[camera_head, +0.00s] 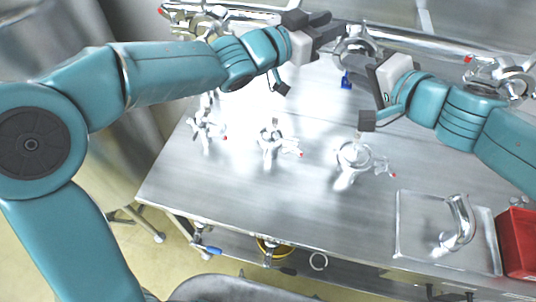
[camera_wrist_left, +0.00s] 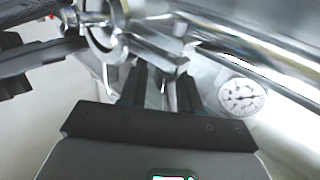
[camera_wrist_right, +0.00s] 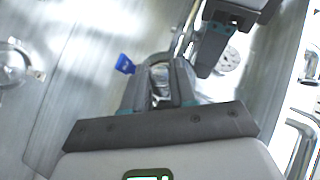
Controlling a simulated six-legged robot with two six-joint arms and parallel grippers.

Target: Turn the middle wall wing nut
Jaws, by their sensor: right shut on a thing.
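The middle wall fitting (camera_head: 352,44) is a shiny metal part with wings on the pipe along the back wall. My left gripper (camera_head: 338,30) is beside its upper part. In the left wrist view its fingers (camera_wrist_left: 161,88) are apart, with a metal wing near their tips. My right gripper (camera_head: 362,72) is at the lower side of the fitting. In the right wrist view its fingers (camera_wrist_right: 160,84) are shut on a shiny metal part of the fitting. The grippers hide much of the wing nut, so its angle is unclear.
Other wall fittings sit at left (camera_head: 200,25) and right (camera_head: 508,80). Several winged fittings stand on the metal bench, including one (camera_head: 275,140). A blue tag (camera_wrist_right: 125,64) is close to my right gripper, and a round gauge (camera_wrist_left: 242,97) near my left. A red bin (camera_head: 518,243) is at right.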

